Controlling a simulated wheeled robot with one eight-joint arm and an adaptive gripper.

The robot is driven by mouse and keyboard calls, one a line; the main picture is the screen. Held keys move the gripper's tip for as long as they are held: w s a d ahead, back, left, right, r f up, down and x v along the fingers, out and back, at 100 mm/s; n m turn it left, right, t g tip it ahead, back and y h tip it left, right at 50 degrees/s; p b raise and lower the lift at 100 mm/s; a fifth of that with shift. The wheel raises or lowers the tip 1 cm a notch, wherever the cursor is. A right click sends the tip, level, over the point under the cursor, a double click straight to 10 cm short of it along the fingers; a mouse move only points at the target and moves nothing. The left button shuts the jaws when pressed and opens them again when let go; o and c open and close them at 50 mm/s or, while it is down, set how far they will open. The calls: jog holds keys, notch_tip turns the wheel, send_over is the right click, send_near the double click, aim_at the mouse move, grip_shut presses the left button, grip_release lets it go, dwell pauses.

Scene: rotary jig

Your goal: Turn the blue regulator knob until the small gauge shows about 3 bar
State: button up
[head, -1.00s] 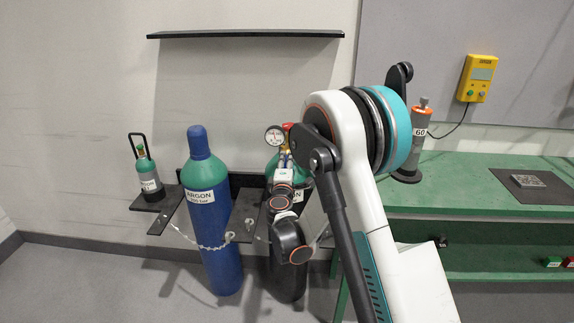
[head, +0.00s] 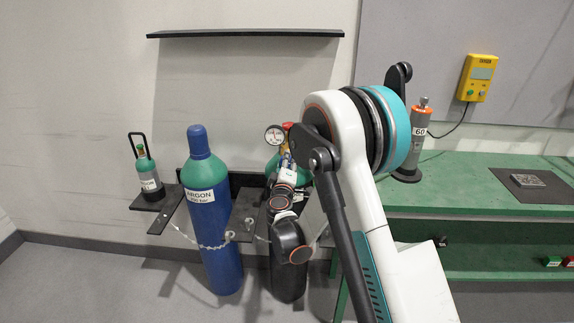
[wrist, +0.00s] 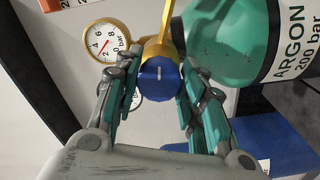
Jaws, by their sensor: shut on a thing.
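The blue regulator knob (wrist: 161,78) is in the middle of the wrist view, with a white mark on its face. My gripper (wrist: 158,92) has its fingers on both sides of the knob and is shut on it. The small gauge (wrist: 105,42) is just left of the knob in the wrist view. Its red needle seems to point between 2 and 4 bar, though the dial is small and turned. In the head view my gripper (head: 287,165) is at the regulator on the rear green-topped cylinder (head: 272,168); the knob is hidden there.
A blue argon cylinder (head: 208,225) stands close left of my wrist, held by a chain (head: 210,246). Another round gauge (head: 275,135) sits above the regulator. A green workbench (head: 470,185) is to the right. A small cylinder (head: 147,172) stands at left.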

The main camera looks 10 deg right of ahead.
jog(key=shift+f, duration=0.1)
jog(key=o, duration=1)
jog(key=shift+o, duration=0.2)
jog(key=v, duration=0.7)
jog(key=shift+s, duration=0.25)
